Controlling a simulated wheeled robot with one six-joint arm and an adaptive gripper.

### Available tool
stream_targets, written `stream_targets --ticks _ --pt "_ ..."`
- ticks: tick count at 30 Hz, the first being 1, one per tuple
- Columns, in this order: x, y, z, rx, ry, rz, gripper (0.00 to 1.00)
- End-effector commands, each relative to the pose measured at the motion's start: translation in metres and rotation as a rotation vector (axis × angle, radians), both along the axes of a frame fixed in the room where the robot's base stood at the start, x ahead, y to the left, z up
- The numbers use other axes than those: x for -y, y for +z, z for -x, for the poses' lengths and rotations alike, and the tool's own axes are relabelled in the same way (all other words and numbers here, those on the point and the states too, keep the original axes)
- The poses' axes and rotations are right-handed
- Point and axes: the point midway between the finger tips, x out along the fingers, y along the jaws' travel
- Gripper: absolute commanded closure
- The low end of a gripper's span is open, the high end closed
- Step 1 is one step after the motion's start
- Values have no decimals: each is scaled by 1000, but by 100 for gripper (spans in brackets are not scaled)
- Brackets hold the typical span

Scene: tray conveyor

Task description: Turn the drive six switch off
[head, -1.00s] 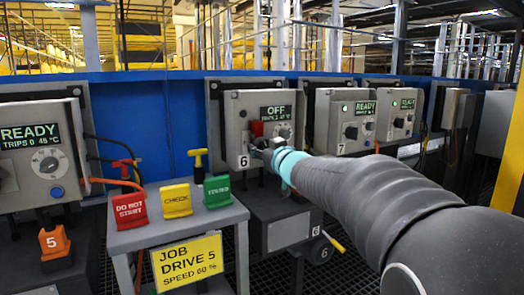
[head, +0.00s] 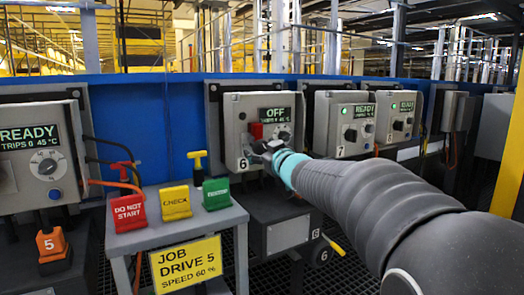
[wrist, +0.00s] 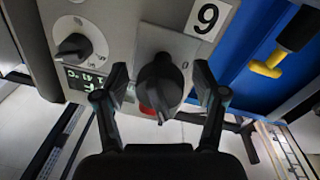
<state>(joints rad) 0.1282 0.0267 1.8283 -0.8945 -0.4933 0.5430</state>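The drive six box (head: 232,132), a grey panel marked 6, stands mid-picture in the head view. Its display (head: 276,114) reads OFF. In the wrist view its black switch knob (wrist: 160,84) sits on a grey plate beside the number label (wrist: 208,17), which appears upside down. My gripper (wrist: 161,78) is open, with one finger on each side of the knob and visible gaps between. Which mark the knob points to is unclear. In the head view my gripper (head: 262,148) is at the front of the box and hides the switch. A red part (wrist: 147,110) shows behind the knob.
A smaller dial (wrist: 74,47) is on the same panel. Drive 7's box (head: 327,125) and another box at right read READY, as does drive 5's (head: 35,185) at left. A grey stand (head: 170,228) with red, yellow and green blocks stands left of my arm.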

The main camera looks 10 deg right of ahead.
Motion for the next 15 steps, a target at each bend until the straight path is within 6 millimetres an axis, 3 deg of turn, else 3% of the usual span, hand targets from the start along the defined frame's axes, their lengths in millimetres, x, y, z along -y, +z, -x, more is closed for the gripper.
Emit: stream_targets --ticks 9,15 --pt "0 0 3 0 0 0 29" --pt "6 0 25 1 0 2 29"
